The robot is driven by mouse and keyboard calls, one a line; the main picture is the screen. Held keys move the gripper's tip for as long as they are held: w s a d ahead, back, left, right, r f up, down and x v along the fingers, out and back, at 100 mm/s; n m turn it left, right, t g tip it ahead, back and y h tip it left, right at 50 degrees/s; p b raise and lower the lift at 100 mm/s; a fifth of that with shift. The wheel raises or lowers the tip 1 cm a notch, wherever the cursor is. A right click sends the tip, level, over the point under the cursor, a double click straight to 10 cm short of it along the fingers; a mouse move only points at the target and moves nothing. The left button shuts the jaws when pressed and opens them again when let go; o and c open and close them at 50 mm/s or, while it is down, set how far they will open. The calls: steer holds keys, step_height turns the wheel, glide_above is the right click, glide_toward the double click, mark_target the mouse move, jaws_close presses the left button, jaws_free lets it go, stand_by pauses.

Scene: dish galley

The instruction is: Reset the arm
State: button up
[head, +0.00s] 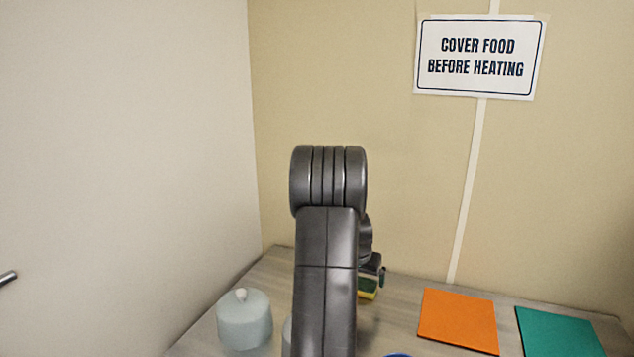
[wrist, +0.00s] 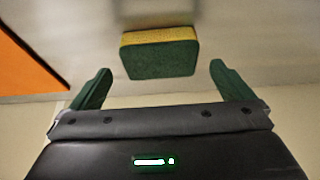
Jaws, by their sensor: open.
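My gripper (wrist: 160,68) is open, with its two green fingers spread wide in the wrist view. A sponge (wrist: 160,55), yellow on one side and dark green on the other, lies just beyond and between the fingertips, with a gap on each side. Neither finger touches it. In the head view my arm hides most of the gripper; a dark part of it (head: 374,268) shows right of the arm, above the table. The sponge's yellow and green edge (head: 368,289) shows just below it.
An orange mat (head: 458,320) and a teal mat (head: 560,336) lie on the table to the right. A pale lidded jar (head: 244,322) stands left of my arm. A blue rim (head: 398,355) shows at the bottom edge. Walls close the back and left; one bears a sign (head: 480,57).

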steer(key=x, duration=0.3)
steer(key=shift+w+r, duration=0.15)
steer(key=shift+r, duration=1.6)
